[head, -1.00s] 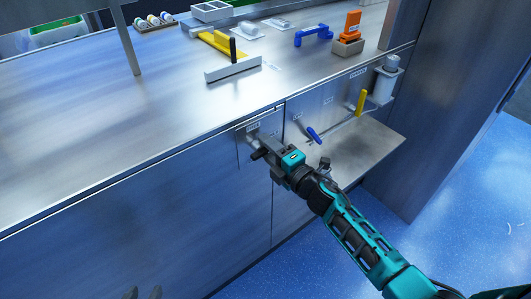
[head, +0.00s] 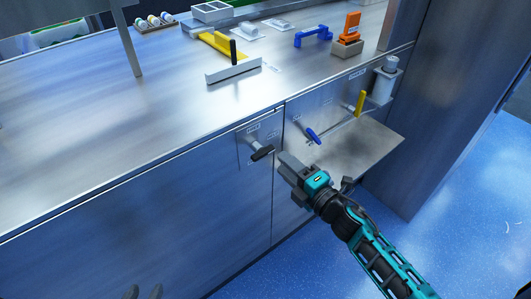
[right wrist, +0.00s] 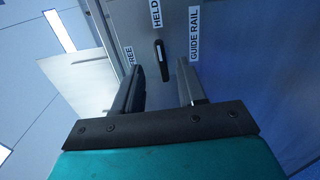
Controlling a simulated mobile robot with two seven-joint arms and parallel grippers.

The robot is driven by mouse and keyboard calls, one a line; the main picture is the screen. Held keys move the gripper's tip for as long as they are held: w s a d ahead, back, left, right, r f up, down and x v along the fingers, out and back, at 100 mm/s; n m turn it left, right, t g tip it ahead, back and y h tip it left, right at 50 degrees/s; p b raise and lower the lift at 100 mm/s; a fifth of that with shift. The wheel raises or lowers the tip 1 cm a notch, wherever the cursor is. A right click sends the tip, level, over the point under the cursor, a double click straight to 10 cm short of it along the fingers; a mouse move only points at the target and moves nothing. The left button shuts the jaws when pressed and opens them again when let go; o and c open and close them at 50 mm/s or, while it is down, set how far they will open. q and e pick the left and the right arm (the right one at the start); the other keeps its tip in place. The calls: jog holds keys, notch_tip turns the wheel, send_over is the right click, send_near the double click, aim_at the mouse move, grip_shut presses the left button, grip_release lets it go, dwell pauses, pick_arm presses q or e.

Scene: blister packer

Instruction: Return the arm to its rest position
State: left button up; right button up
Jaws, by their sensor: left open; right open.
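My right gripper (head: 284,168) is open and empty in front of the cabinet, to the right of and below a lever with a black grip (head: 262,153), and apart from it. In the right wrist view, this lever (right wrist: 162,60) shows beyond and between the two spread fingers, among labels reading FREE, HELD and GUIDE RAIL. My left gripper (head: 144,292) shows only as dark fingertips at the bottom edge, apart from each other, in front of the cabinet.
A blue lever (head: 313,135) and a yellow lever (head: 361,102) are on the cabinet front. A metal shelf (head: 365,150) juts out below them, close to my right arm. The steel worktop (head: 110,110) is mostly clear at the left. Blue floor (head: 460,200) lies open at the right.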

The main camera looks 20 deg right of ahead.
pick_arm(q)
jog(key=shift+r, duration=0.2)
pick_arm(e)
jog(key=shift+v, duration=0.75)
jog(key=shift+s, duration=0.1)
pick_arm(q)
jog(key=p, duration=0.1)
jog(key=a+r+p, duration=0.1)
jog(key=p, duration=0.1)
jog(key=shift+s+a+y, duration=0.2)
jog(key=shift+s+y, duration=0.1)
jog(key=shift+s, duration=0.1)
pick_arm(e)
jog(key=s+a+f+m+g+h, duration=0.1)
jog(key=s+f+m+g+h, duration=0.1)
jog(key=s+m, duration=0.5)
jog(key=s+a+f+m+g+h, duration=0.2)
jog(key=s+f+m+g, duration=0.2)
jog(key=s+m, duration=0.4)
jog(key=f+m, duration=0.1)
jog(key=m, duration=0.3)
jog(key=shift+s+m, duration=0.35)
jog(key=shift+m, duration=0.05)
pick_arm(q)
jog(key=shift+d, duration=0.15)
jog(key=shift+w+r, duration=0.1)
jog(key=shift+w, duration=0.05)
